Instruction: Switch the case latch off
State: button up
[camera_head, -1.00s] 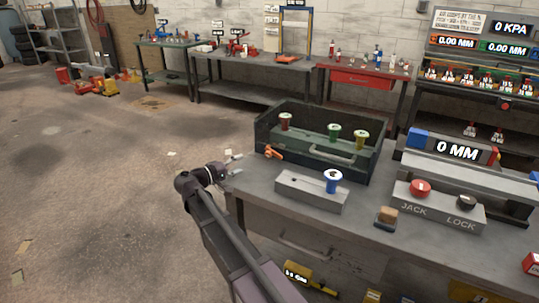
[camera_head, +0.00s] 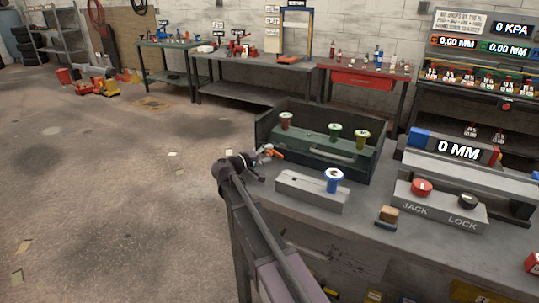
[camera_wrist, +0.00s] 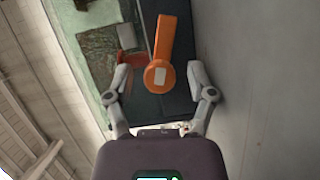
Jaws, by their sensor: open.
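The case (camera_head: 330,158) is a dark green open box on the bench. Its orange latch (camera_head: 276,152) is on the left part of the near wall. In the wrist view the latch (camera_wrist: 163,45) is an orange lever with a round hub and a pale patch, its arm pointing up in the picture. My gripper (camera_head: 264,154) is at the latch. In the wrist view my gripper (camera_wrist: 159,72) is open, one finger on each side of the hub, with gaps visible. Whether the latch is on or off cannot be told.
Red, green and yellow spools (camera_head: 334,132) stand in the case. Open floor lies left.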

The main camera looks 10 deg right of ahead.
jog(key=shift+w+d, duration=0.1)
jog(key=shift+d, duration=0.15)
jog(key=shift+c, duration=0.2)
grip_shut()
jog(key=shift+r+p, duration=0.2)
jog(key=shift+p, duration=0.1)
jog(key=m+p, duration=0.1)
jog(key=r+m+y+p, duration=0.1)
jog(key=shift+s+d+m+p, duration=0.2)
jog(key=shift+m+p, duration=0.2)
jog(key=shift+s+d+r+m+y+p, duration=0.1)
jog(key=shift+d+m+y+p, duration=0.05)
jog(key=shift+m+y+p, duration=0.35)
jog(key=shift+s+d+r+m+y+p, duration=0.15)
jog(key=shift+m+y+p, duration=0.2)
jog(key=shift+m, duration=0.25)
